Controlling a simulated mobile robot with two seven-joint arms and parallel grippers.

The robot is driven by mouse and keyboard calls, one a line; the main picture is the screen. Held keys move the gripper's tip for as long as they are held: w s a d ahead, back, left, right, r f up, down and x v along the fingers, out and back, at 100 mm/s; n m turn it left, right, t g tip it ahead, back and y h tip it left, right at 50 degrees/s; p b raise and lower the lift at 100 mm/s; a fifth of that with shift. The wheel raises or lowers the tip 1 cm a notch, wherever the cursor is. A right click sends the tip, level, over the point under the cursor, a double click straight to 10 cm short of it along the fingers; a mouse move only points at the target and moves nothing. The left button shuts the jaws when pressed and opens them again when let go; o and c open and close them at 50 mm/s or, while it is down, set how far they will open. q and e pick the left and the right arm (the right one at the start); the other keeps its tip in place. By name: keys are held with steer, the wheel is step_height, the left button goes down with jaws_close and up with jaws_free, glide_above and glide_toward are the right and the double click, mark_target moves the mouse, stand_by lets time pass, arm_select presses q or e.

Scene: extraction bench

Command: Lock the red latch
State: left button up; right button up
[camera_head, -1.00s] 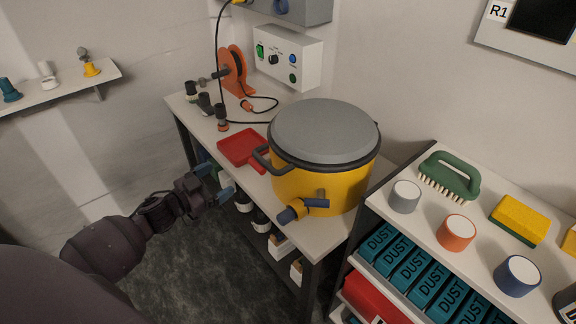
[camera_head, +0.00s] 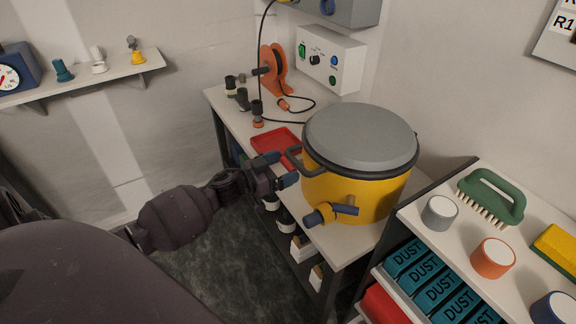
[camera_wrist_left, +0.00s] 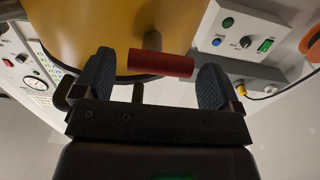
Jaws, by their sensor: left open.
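The red latch (camera_wrist_left: 160,63) is a short red bar on a stub at the side of the yellow drum (camera_wrist_left: 80,35). In the left wrist view it lies crosswise, slightly tilted, between the two fingers of my left gripper (camera_wrist_left: 156,82), which is open. I cannot tell whether the fingers touch it. In the head view I cannot make out the red latch. There my left gripper (camera_head: 284,169) is at the left side of the yellow drum (camera_head: 352,190), near its dark side handle (camera_head: 300,158). My right gripper is not in view.
A red dustpan (camera_head: 275,140) lies behind my left gripper. A white control box (camera_head: 331,60) is on the wall. A shelf (camera_head: 425,222) with a brush stands at the right.

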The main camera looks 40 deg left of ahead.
arm_select(q)
steer(key=shift+x, duration=0.8)
steer(key=c, duration=0.9)
